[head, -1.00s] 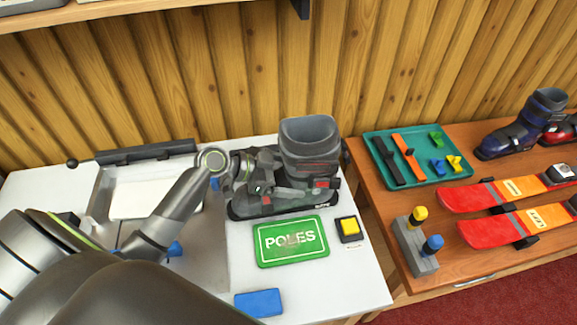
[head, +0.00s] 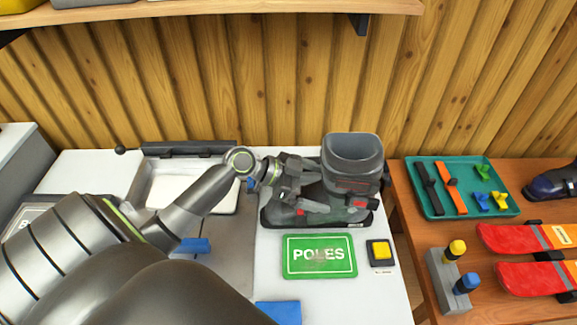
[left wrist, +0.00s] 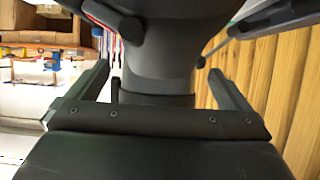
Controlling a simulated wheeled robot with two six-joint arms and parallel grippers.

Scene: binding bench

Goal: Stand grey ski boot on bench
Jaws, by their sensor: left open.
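The grey ski boot (head: 352,160) stands upright on the white bench (head: 375,293), its sole down and its cuff opening facing up. My left gripper (head: 298,180) is at the boot's left side, low over its front part. In the left wrist view the fingers of my left gripper (left wrist: 158,72) are spread apart, with the dark boot (left wrist: 160,45) showing between and beyond them. I cannot tell whether either finger touches the boot. My right gripper is not in view.
A green POLES sign (head: 320,256) and a yellow button (head: 380,250) lie in front of the boot. A wooden wall rises close behind. To the right, a brown table holds a teal tray (head: 432,208), red skis (head: 525,240) and a grey block with two knobs (head: 442,270).

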